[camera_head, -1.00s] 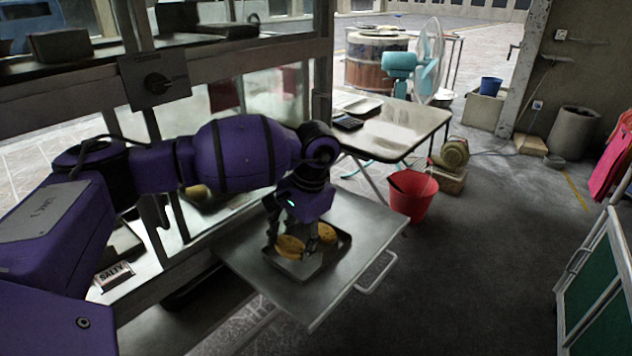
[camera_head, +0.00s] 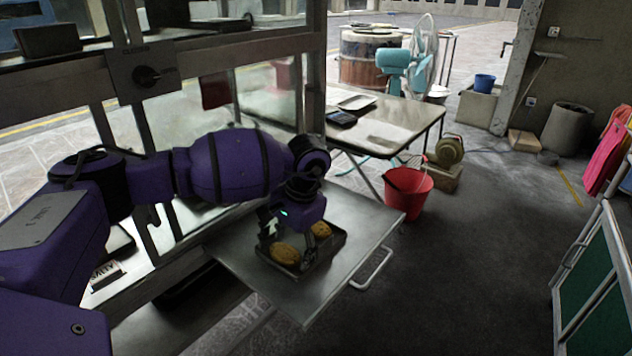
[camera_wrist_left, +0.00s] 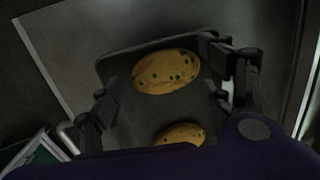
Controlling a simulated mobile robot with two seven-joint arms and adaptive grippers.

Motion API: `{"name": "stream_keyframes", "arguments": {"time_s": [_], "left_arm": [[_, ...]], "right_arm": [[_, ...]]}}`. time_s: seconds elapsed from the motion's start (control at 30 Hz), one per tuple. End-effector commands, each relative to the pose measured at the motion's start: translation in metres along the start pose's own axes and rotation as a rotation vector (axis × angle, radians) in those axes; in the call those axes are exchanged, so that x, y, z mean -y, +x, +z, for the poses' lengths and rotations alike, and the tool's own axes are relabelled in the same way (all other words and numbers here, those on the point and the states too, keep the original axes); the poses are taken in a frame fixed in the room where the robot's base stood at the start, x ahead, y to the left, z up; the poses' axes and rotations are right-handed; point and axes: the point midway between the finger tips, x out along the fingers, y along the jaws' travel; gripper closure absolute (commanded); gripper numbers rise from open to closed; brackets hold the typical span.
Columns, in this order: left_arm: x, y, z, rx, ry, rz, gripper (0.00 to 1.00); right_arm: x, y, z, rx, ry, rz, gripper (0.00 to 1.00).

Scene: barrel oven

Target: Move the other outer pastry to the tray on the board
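A dark shallow tray (camera_head: 338,249) lies on the pulled-out metal board (camera_head: 345,285). Two golden, dark-specked pastries are in it. One pastry (camera_head: 284,253) is towards the left side; the other (camera_head: 321,230) is farther right, partly behind a finger. My left gripper (camera_head: 288,243) is over the tray with its fingers spread. In the left wrist view, one pastry (camera_wrist_left: 166,72) lies between the spread fingers (camera_wrist_left: 168,92), and the second pastry (camera_wrist_left: 180,135) is partly cut off by my wrist. I see no pastry held in the fingers. My right gripper is out of view.
A handle (camera_head: 375,272) sticks out from the board's front edge. A red bucket (camera_head: 408,192) stands on the floor behind. The board around the tray is bare.

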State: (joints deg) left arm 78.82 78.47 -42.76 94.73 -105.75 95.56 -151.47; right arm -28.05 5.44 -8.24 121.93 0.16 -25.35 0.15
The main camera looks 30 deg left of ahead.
Motion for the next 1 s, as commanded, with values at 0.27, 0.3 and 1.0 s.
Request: {"name": "stream_keyframes", "arguments": {"time_s": [0.27, 0.3, 1.0], "left_arm": [[0.001, -0.003, 0.001, 0.000, 0.000, 0.000, 0.27], [0.001, -0.007, 0.000, 0.000, 0.000, 0.000, 0.27], [0.000, -0.121, 0.000, -0.003, 0.000, 0.001, 0.27]], "right_arm": [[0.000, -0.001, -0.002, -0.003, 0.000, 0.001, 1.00], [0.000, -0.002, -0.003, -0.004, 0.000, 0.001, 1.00], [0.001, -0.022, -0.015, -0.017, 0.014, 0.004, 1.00]]}}
